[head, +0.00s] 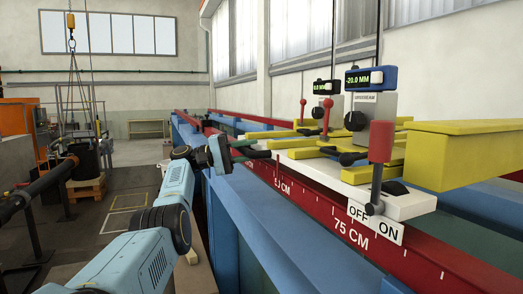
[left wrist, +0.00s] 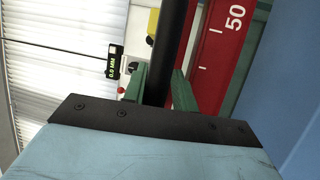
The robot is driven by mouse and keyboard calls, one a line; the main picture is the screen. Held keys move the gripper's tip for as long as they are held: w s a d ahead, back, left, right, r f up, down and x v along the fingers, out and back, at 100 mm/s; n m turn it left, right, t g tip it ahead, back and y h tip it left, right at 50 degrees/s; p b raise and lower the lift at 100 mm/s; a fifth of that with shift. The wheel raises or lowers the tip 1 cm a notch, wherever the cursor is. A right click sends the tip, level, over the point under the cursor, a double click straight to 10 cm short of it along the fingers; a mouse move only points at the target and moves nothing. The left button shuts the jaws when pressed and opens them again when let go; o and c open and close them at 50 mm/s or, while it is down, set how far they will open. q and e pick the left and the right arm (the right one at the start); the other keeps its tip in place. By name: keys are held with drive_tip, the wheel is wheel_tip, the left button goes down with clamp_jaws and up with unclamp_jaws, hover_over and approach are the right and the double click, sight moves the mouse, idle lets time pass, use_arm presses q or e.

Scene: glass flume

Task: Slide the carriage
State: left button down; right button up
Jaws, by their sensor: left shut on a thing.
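The carriage (head: 330,176) is a white plate with yellow bars, lying across the red rail (head: 300,196) of the flume. A black handle (head: 260,154) sticks out from its left end. My left gripper (head: 246,148) is at this handle, its green fingers shut around it. In the left wrist view, the black handle (left wrist: 170,45) runs between the two green fingertips (left wrist: 158,88). Two gauges stand on the carriage; the nearer display (head: 370,78) reads -20.0 MM. A red-topped lever (head: 380,142) stands at the near end by an OFF/ON label. My right gripper is not in view.
The red rail carries a centimetre scale, with 75 CM near the label. The flume's blue side (head: 280,225) runs along below it. A yellow beam (head: 455,150) is at the right. Open floor lies left, with a black pipe (head: 35,190) and pallet (head: 86,187).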

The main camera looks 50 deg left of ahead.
use_arm(q)
drive_tip(key=shift+a+r, duration=0.3)
drive_tip(key=shift+r, duration=0.1)
drive_tip(key=c, duration=1.4)
unclamp_jaws()
drive_tip(key=shift+o, duration=0.5)
drive_tip(key=shift+d, duration=0.1)
drive_tip(key=shift+d+f, duration=0.1)
